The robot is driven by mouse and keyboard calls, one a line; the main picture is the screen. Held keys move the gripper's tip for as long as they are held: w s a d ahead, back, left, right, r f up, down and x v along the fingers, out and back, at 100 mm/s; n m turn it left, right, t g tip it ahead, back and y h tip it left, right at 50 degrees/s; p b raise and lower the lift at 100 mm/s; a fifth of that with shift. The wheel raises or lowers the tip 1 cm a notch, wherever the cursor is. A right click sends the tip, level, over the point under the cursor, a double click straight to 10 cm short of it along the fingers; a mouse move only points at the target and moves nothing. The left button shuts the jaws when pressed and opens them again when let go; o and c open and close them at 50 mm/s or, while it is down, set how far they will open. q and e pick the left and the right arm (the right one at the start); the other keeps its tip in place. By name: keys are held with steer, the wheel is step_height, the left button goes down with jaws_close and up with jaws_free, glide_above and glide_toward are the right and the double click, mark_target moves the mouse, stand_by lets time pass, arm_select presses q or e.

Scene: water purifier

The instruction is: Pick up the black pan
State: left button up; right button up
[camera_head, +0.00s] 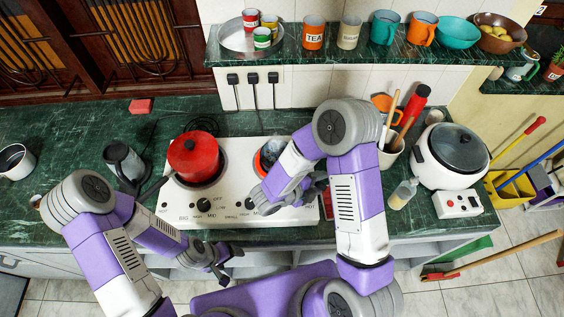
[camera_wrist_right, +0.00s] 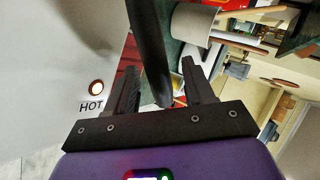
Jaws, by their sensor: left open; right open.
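A long black handle (camera_wrist_right: 149,45) runs between the fingers of my right gripper (camera_wrist_right: 159,68) in the right wrist view. The fingers stand apart on either side of it, and I cannot tell whether they touch it. It looks like a pan handle, but the pan's body is not in that view. In the head view my right gripper (camera_head: 317,184) is over the right end of the stove. My right arm hides most of the vessel (camera_head: 266,158) on the right burner. My left gripper (camera_head: 222,262) is open and empty, in front of the counter's edge.
A red lidded pot (camera_head: 195,157) stands on the stove's (camera_head: 232,215) left burner, with a black handle toward the front left. A white rice cooker (camera_head: 450,155) and a utensil holder (camera_head: 391,150) stand to the right. A shelf of mugs (camera_head: 315,45) is behind.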

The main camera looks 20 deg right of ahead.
jaws_close()
stand_by(0.3)
steer(key=shift+r, duration=0.1)
